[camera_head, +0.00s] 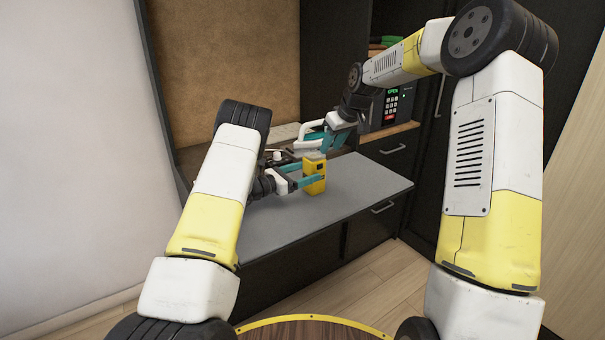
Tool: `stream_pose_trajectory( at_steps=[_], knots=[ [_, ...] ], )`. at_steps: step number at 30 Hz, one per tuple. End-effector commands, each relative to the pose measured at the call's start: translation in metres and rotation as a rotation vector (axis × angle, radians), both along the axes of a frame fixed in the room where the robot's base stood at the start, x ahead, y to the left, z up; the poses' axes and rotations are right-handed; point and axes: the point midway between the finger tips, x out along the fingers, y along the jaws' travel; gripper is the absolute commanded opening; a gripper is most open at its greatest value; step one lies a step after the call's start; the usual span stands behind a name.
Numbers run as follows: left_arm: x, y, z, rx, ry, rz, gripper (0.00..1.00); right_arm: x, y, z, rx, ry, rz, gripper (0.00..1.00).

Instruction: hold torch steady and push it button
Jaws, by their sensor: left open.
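The torch (316,188) is a small yellow block with dark parts, standing upright on the grey vanity top (365,194). My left gripper (309,181) comes in low from the left, with its teal fingers at the torch's side. Its jaws are open, and I cannot tell whether a finger touches the torch. My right gripper (328,143) reaches down from the upper right, its teal fingertips just above and behind the torch's top. Whether its jaws are open or shut is too small to tell. The torch's button cannot be made out.
A dark safe with a keypad (391,104) stands on a wooden shelf at the back right. The right part of the vanity top is clear.

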Motion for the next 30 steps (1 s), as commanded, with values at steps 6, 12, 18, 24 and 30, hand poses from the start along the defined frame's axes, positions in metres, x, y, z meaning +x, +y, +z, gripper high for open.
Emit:
stream_pose_trajectory(
  at_steps=[6,12,18,24,30],
  knots=[
    [0.019,-0.029,0.0,0.003,-0.001,-0.005,0.82,0.0,0.0,0.0,0.0,0.0,0.0,0.36],
    [0.034,-0.049,0.0,0.003,-0.001,-0.004,0.82,0.0,0.0,0.0,0.0,0.0,0.0,0.36],
    [0.04,-0.057,0.001,0.002,-0.001,-0.002,0.82,0.0,0.0,0.0,0.0,0.0,0.0,0.36],
    [0.041,-0.057,0.001,0.001,0.0,-0.002,0.82,0.0,0.0,0.0,0.0,0.0,0.0,0.36],
    [0.04,-0.057,0.001,0.001,0.0,-0.002,0.48,0.0,0.0,0.0,0.0,0.0,0.0,0.36]
  ],
)
